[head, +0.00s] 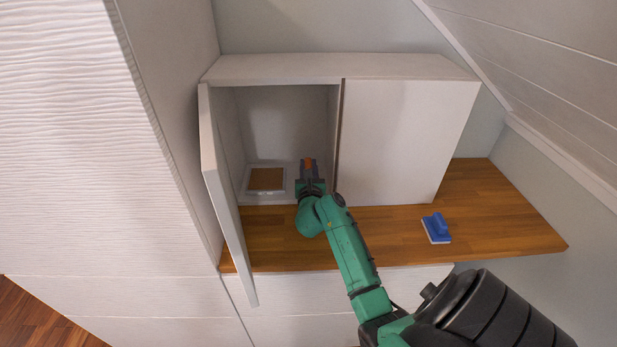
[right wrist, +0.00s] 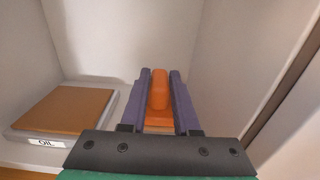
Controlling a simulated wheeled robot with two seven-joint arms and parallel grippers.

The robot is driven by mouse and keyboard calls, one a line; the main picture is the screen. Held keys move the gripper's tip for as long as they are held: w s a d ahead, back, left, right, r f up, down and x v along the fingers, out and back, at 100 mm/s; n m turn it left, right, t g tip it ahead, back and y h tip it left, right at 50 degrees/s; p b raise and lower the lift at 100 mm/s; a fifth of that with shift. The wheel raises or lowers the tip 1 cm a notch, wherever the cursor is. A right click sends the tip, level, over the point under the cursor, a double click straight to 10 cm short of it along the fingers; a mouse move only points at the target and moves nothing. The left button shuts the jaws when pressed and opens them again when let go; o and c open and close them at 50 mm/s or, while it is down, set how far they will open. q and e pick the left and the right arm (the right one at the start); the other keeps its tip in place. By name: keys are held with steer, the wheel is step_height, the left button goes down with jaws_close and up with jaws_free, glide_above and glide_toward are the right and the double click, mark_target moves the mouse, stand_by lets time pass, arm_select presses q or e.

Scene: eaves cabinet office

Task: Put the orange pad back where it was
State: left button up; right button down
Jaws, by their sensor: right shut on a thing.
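The orange pad (right wrist: 159,92) is between the fingers of my right gripper (right wrist: 160,98), which is shut on its upright handle. In the head view the pad (head: 309,163) shows as a small orange patch at the tip of my right gripper (head: 310,172), inside the open left side of the white cabinet (head: 340,66). A white-framed tray with a brown surface (head: 266,179) lies on the cabinet floor left of the gripper. In the right wrist view this tray (right wrist: 66,110) carries a label that seems to read "OIL". Whether the pad touches the floor is hard to tell. My left gripper is not in view.
The cabinet's left door (head: 224,190) stands open toward me. Its right door (head: 405,140) is shut. A blue pad with a handle (head: 437,228) lies on the wooden counter (head: 500,215) to the right. The counter around it is clear.

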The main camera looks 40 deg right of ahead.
steer(key=shift+f, duration=1.3)
steer(key=shift+f+b, duration=0.1)
steer(key=shift+b, duration=0.2)
steer(key=c, duration=0.7)
jaws_free()
steer(key=shift+o, duration=0.2)
steer(key=v, duration=1.2)
steer(key=shift+a+r, duration=0.1)
steer(key=shift+r, duration=0.1)
